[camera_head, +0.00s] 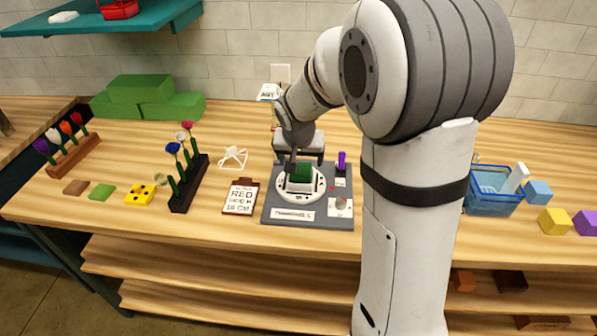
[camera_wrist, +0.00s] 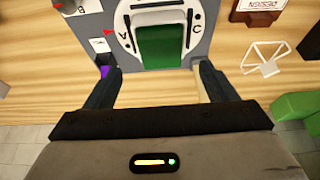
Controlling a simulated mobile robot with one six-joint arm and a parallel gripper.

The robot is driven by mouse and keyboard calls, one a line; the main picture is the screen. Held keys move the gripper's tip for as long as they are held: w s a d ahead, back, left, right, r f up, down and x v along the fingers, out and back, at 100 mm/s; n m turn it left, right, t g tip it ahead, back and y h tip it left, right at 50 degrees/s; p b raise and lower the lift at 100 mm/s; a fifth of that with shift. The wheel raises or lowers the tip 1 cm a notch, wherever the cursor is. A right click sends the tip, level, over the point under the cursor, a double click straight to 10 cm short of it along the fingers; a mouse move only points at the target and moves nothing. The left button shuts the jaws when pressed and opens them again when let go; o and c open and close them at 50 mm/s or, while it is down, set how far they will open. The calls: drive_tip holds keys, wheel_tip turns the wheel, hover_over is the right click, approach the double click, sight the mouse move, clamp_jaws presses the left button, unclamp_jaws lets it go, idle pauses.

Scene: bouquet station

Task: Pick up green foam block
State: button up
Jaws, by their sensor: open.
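A dark green block (camera_head: 301,173) sits in the middle of a white ring-shaped holder on a grey board. It also shows in the wrist view (camera_wrist: 161,47), top centre, with a pale edge around it. My gripper (camera_wrist: 158,76) is open, its two dark fingers apart on either side of the block's near edge, with nothing between them. In the head view my gripper (camera_head: 303,160) is just over the holder, partly hiding the block. I cannot tell the exact height gap. Larger bright green blocks (camera_head: 140,88) are stacked at the back left.
The grey board (camera_head: 270,207) also bears a purple piece (camera_head: 342,161). A clipboard card (camera_head: 240,197) and a white wire stand (camera_head: 233,157) are to its left, then a black flower rack (camera_head: 186,190). A blue basket (camera_head: 490,204) stands right. Bare wood shows in front.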

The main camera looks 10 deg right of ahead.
sight(301, 169)
drive_tip(key=shift+p+x, duration=0.75)
drive_tip(key=shift+x, duration=2.3)
drive_tip(key=shift+w, duration=0.1)
drive_tip(key=shift+c, duration=0.4)
drive_tip(key=shift+r, duration=0.1)
drive_tip(key=c, duration=1.1)
